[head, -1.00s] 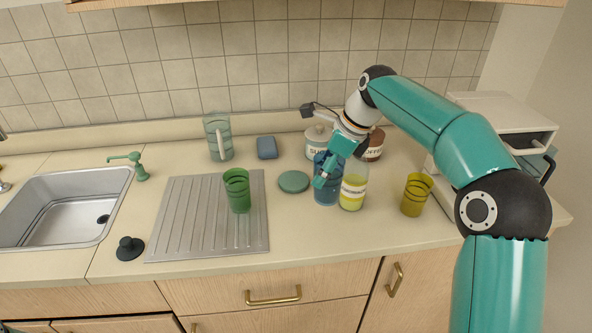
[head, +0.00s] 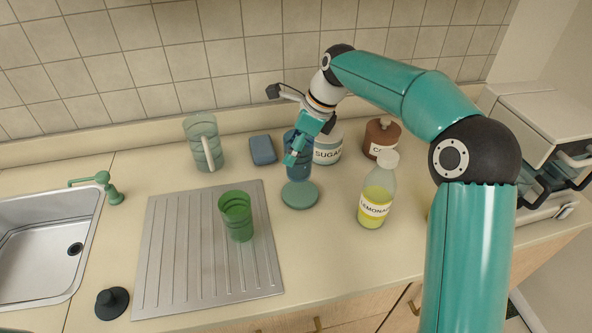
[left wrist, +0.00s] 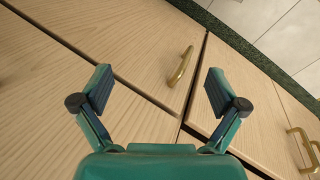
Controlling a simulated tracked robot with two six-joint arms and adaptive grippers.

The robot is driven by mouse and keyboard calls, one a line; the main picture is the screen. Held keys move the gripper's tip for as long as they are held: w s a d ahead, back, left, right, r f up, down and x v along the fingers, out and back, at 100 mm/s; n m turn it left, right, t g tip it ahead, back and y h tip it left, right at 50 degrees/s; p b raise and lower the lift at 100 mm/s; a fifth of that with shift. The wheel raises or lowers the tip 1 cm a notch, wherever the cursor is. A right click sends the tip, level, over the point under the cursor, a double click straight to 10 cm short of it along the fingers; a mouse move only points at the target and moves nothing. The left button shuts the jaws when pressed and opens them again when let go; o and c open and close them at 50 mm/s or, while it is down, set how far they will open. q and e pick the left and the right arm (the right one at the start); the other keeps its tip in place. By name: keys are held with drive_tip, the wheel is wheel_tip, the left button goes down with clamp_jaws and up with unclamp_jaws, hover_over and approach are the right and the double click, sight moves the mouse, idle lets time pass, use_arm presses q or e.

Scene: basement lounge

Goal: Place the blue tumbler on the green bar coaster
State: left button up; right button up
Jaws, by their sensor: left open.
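The blue tumbler (head: 304,170) is upright in my right gripper (head: 297,150), whose teal fingers are closed against it. Its lower end appears just behind or above the far edge of the round green coaster (head: 300,195). I cannot tell the exact height gap between them. The coaster lies flat on the counter with its top bare. The gripper hides part of the tumbler. My left gripper is out of the head view. In the left wrist view the left gripper (left wrist: 160,92) is open and empty, facing wooden cabinet fronts.
A lemonade bottle (head: 375,195) stands right of the coaster. The sugar jar (head: 328,148) and a brown canister (head: 382,137) stand behind. A green tumbler (head: 237,218) is on the drainboard (head: 180,262). A blue sponge (head: 262,150) and a clear jug (head: 203,145) are to the left.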

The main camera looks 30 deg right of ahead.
sight(297, 168)
drive_tip(key=shift+s+d+f, duration=0.1)
drive_tip(key=shift+d+f, duration=0.05)
drive_tip(key=shift+f, duration=0.45)
drive_tip(key=shift+d+f, duration=0.1)
drive_tip(key=shift+f, duration=2.45)
drive_tip(key=shift+f, duration=0.15)
drive_tip(key=o, duration=1.5)
drive_tip(key=v, duration=1.2)
drive_tip(key=shift+s, duration=0.1)
